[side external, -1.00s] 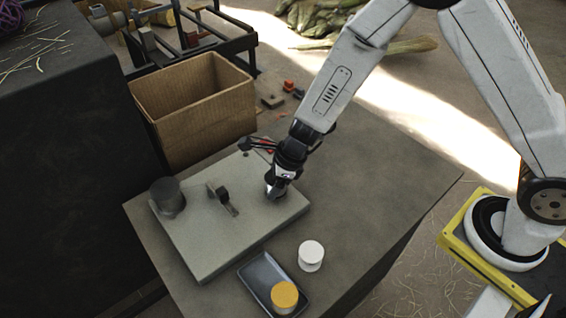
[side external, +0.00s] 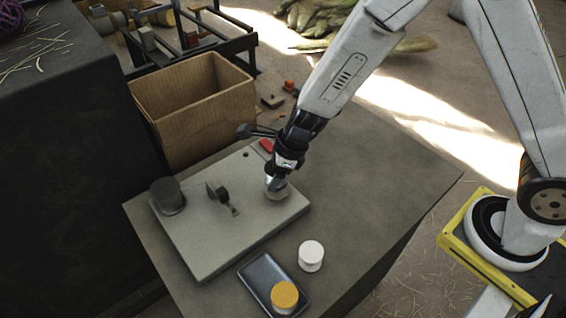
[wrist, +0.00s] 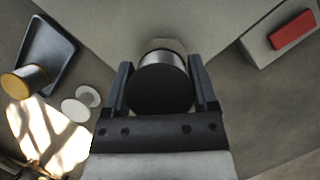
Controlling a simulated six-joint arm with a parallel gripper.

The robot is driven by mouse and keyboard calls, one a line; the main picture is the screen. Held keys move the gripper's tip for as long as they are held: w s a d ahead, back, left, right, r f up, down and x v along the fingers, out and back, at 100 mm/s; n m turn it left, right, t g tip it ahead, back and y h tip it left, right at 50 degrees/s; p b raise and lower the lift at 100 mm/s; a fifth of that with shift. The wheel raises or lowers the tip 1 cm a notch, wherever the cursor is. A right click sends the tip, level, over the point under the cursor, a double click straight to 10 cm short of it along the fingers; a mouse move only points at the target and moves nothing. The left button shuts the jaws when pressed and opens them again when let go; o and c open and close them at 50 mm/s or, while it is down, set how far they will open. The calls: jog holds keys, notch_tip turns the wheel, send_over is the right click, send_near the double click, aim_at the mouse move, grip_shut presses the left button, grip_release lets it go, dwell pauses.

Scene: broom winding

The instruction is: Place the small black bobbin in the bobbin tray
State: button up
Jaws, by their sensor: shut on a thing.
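My gripper (wrist: 160,82) is shut on the small black bobbin (wrist: 160,92), which has a dark round end and a shiny metallic side between the two fingers. In the side external view my gripper (side external: 277,183) is over the right part of the grey board, and the bobbin is mostly hidden by the fingers. I cannot tell whether it touches the board. The dark bobbin tray (side external: 262,274) lies in front of the board; it also shows at the upper left of the wrist view (wrist: 48,48). A yellow-topped bobbin (side external: 285,296) stands in its near end.
A white bobbin (side external: 311,255) stands on the table just right of the tray. The grey board (side external: 215,245) carries a dark cylinder (side external: 167,195) and a small black lever (side external: 223,197). A cardboard box (side external: 200,120) stands behind. The table's right side is clear.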

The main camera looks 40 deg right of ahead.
jog(key=s+d+r, duration=0.4)
jog(key=s+r, duration=0.5)
jog(key=s, duration=0.4)
jog(key=shift+r, duration=0.3)
jog(key=shift+s+d, duration=0.1)
dwell(0.4)
jog(key=s+a+f+n+g, duration=0.4)
jog(key=s+a+n, duration=0.6)
jog(key=n, duration=0.4)
jog(key=shift+s+f+g, duration=0.15)
jog(key=shift+s+g, duration=0.35)
jog(key=shift+g, duration=0.2)
jog(key=shift+w, duration=0.1)
